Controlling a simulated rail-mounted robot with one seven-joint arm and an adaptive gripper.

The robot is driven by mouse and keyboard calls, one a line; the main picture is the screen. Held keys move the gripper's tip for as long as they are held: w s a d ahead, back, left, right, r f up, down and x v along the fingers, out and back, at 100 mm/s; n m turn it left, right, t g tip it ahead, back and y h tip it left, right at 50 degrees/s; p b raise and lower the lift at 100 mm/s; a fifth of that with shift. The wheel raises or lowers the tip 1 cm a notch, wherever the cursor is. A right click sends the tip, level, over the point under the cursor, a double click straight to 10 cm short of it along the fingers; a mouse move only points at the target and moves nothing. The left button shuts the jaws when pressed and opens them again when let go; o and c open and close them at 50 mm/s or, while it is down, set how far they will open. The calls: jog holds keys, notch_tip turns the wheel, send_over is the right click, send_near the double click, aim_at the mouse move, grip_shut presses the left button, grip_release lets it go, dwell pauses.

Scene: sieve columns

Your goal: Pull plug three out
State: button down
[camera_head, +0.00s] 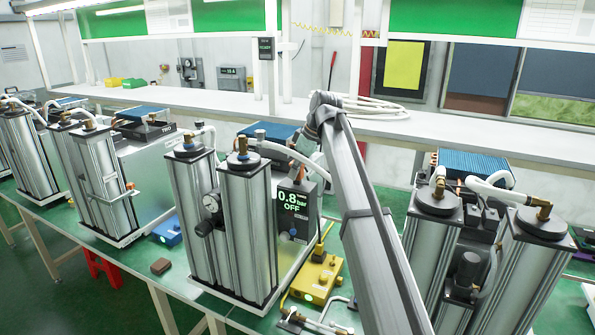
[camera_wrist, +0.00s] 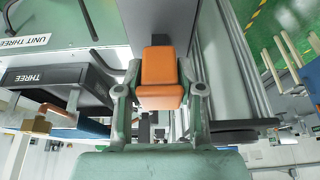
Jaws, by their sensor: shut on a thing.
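My gripper (camera_wrist: 160,80) is shut on an orange block-shaped plug (camera_wrist: 161,66) in the wrist view, one finger on each side of it. I cannot tell whether the plug is seated or free, as its far side is hidden. A label reading THREE (camera_wrist: 30,76) sits on a dark box to its left, and a UNIT THREE sign (camera_wrist: 31,41) is beyond it. In the head view my arm reaches out across the bench, and its gripper and the plug are hidden. A box with a display (camera_head: 294,209) reading 0.8 bar OFF stands left of my arm.
Paired silver columns (camera_head: 245,235) stand along the green bench, with more columns (camera_head: 428,250) right of my arm. A yellow box (camera_head: 314,279) and a blue box (camera_head: 168,231) lie on the bench. A white shelf (camera_head: 215,101) runs behind.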

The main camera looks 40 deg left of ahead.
jog(key=shift+r, duration=0.5)
jog(key=c, duration=0.6)
grip_release()
jog(key=shift+c, duration=0.2)
